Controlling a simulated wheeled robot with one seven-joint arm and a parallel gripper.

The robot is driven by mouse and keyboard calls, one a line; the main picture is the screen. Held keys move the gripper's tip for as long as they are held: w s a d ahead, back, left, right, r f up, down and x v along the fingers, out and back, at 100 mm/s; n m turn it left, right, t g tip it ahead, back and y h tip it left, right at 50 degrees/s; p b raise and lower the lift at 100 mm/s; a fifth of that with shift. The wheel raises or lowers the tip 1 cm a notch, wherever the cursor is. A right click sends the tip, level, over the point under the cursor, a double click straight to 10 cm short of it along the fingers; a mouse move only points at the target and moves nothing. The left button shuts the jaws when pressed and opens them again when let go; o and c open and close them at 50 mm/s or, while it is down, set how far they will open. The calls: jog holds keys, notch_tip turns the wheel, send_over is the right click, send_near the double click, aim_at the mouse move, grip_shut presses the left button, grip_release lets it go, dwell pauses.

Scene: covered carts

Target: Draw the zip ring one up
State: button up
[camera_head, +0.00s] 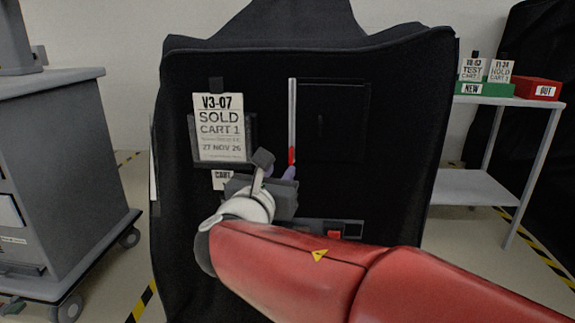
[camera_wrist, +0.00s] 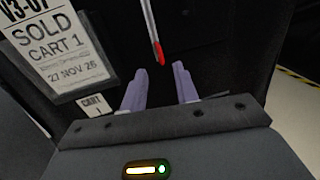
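The zip (camera_head: 292,112) is a pale vertical strip on the black cover's front. A small red piece (camera_head: 292,156) is at its lower end; I cannot make out whether it is the ring. The strip (camera_wrist: 150,22) and red end (camera_wrist: 159,53) also show in the wrist view, ahead of and between the fingertips. My gripper (camera_head: 287,173) is just below the red piece in the head view, partly hidden by my wrist. In the wrist view its two lavender fingers (camera_wrist: 157,84) stand apart with nothing seen between them.
The black cover (camera_head: 400,150) carries a SOLD CART 1 card (camera_head: 220,127) left of the zip and a small CART label (camera_head: 222,180) below it. A grey cart (camera_head: 70,170) stands left. A shelf (camera_head: 500,101) at right holds a green box (camera_head: 484,90) and a red box (camera_head: 538,89).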

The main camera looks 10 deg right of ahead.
aim_at(290, 157)
jog(key=x, duration=0.7)
jog(key=shift+w+d, duration=0.2)
jog(key=shift+w, duration=0.1)
grip_shut()
